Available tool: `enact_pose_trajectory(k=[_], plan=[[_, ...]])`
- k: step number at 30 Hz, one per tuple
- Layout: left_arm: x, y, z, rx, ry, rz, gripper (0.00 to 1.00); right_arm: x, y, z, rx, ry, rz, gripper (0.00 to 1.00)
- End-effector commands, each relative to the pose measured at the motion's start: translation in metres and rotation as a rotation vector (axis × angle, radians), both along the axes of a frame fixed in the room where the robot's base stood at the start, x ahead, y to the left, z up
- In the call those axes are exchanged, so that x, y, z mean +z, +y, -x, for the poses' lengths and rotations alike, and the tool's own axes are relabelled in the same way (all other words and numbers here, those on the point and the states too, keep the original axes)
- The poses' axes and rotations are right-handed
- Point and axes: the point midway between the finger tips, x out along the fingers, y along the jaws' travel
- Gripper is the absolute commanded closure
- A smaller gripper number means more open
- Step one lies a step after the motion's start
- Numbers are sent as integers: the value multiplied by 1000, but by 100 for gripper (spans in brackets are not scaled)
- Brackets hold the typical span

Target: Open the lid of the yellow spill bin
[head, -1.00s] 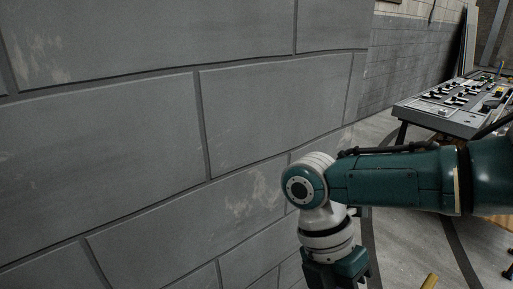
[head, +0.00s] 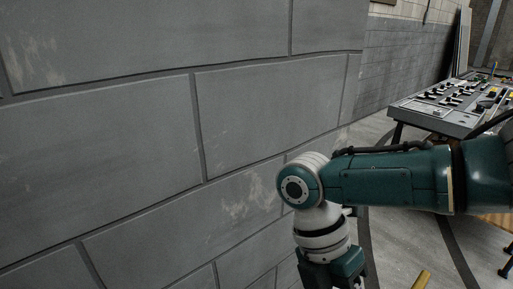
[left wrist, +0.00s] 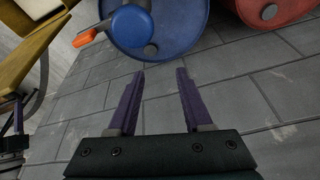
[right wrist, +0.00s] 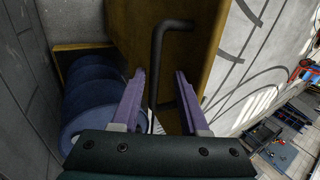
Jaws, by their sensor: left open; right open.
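In the right wrist view, a yellow-brown panel (right wrist: 130,30), apparently the yellow spill bin, bears a dark bent bar handle (right wrist: 156,65). My right gripper (right wrist: 158,85) is open, and the handle shows between its fingers; I cannot tell whether it touches. Which part is the lid is unclear. In the head view, my right gripper (head: 333,272) is cut off by the bottom edge, and a small yellow edge (head: 422,280) shows beside it.
Blue rounded objects (right wrist: 90,95) stand left of the panel. A blue drum (left wrist: 165,30) and a red drum (left wrist: 270,10) are ahead of my left gripper, with an orange-handled blue thing (left wrist: 125,28). A block wall (head: 150,140) fills the head view's left; a control console (head: 450,108) stands right.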

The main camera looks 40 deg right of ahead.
Motion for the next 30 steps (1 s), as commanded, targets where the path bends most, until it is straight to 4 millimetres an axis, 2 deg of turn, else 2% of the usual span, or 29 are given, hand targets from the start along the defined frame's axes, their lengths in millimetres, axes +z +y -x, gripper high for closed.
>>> enact_pose_trajectory(k=[9, 15, 25, 26, 30], plan=[[-3, -1, 0, 2, -1, 3, 50, 52, 3, -30, 0, -5, -2, 55], [-6, -2, 0, 6, -1, 8, 50, 76, 3, -42, 0, -2, 0, 55], [-6, -3, -1, 7, -2, 10, 50, 83, 4, -45, 1, 0, 0, 55], [-6, -3, -1, 7, -2, 10, 50, 83, 4, -45, 1, 0, 0, 56], [-5, -2, -2, 6, -6, 10, 50, 81, 6, -44, -1, -4, 0, 72]])
